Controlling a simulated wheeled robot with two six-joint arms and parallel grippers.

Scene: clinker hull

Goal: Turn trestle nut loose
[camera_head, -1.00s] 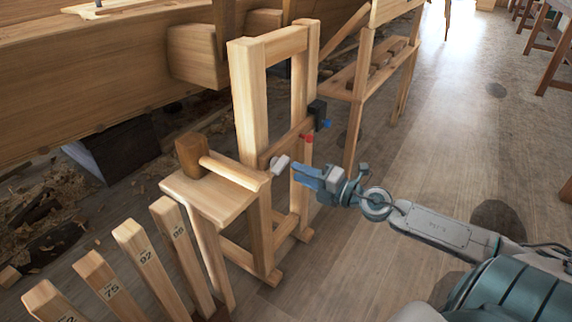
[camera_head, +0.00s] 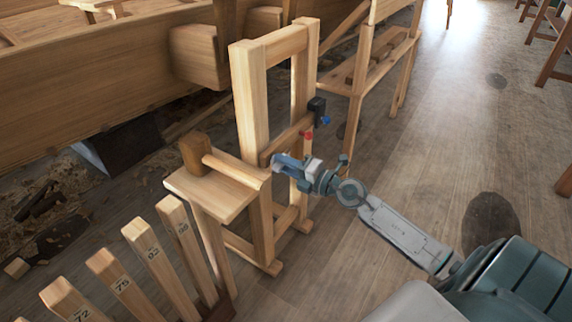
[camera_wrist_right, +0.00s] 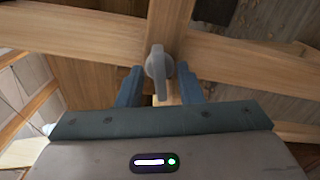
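The trestle (camera_head: 242,95) is a pale wooden frame with two uprights and a crossbar, standing beside the hull. Its nut (camera_wrist_right: 157,68) is a grey lever-like piece on the frame, seen in the right wrist view. My right gripper (camera_head: 284,163) is at the trestle's crossbar, and in the head view it covers the nut. In the right wrist view the two blue fingers of the gripper (camera_wrist_right: 159,82) stand apart, one on each side of the nut, with gaps showing. Contact with the nut cannot be seen. My left gripper is not in view.
A small wooden stand (camera_head: 205,186) with a mallet-like block adjoins the trestle. Numbered wooden posts (camera_head: 150,250) stand at the lower left. A black block with blue and red knobs (camera_head: 317,106) sits on the trestle upright. A wooden rack (camera_head: 375,70) stands behind.

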